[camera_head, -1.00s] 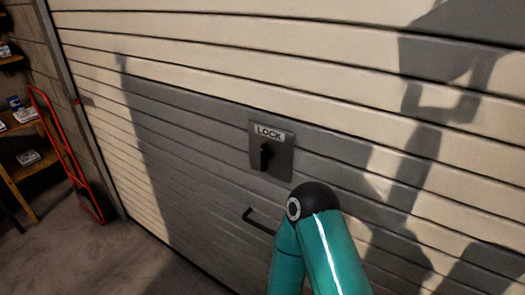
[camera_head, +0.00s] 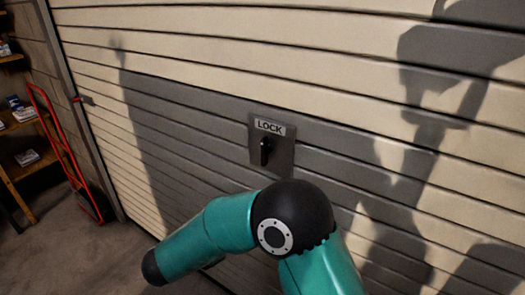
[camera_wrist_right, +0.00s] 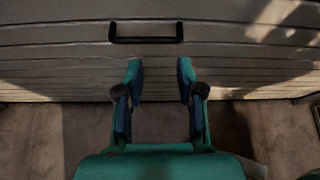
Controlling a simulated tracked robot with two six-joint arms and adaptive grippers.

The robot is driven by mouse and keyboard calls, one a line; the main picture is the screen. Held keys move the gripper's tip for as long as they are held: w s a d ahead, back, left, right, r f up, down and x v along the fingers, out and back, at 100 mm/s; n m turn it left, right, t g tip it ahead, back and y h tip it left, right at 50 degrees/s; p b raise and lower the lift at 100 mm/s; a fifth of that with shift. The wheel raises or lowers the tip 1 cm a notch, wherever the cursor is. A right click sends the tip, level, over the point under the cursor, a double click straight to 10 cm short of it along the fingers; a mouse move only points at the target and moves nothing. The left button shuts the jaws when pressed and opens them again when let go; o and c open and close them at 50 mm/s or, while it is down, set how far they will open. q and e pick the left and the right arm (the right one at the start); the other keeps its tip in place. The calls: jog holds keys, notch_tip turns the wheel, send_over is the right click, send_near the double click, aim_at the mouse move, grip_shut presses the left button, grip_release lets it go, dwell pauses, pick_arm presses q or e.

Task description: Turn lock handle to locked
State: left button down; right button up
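The black lock handle (camera_head: 265,151) sits on a grey plate (camera_head: 285,158) marked LOCK, on the slatted garage door. It hangs roughly vertical, below the label. My teal arm is in front of the door below the plate, and the lock handle stays visible, apart from the arm. My right gripper (camera_wrist_right: 160,72) shows in the right wrist view, open and empty, with its fingers spread. It points toward the lower door, below a black pull handle (camera_wrist_right: 146,40). The lock handle is not seen in the wrist view. My left gripper is not in view.
The slatted door (camera_head: 200,60) fills most of the head view. A red hand truck (camera_head: 60,150) and a wooden shelf (camera_head: 28,165) with small boxes stand at the far left. The concrete floor (camera_head: 75,255) at lower left is clear.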

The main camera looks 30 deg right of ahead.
aim_at(263, 148)
notch_tip(263, 148, up, 17)
jog(key=w+a+t+h, duration=0.2)
jog(key=t+h, duration=0.1)
jog(key=h, duration=0.2)
jog(key=shift+m, duration=0.3)
jog(key=x, duration=0.5)
jog(key=p+x, duration=0.1)
jog(key=x, duration=0.5)
jog(key=s+p+x, duration=0.1)
jog(key=x, duration=0.5)
jog(key=shift+d, duration=0.15)
jog(key=shift+f, duration=0.1)
grip_shut()
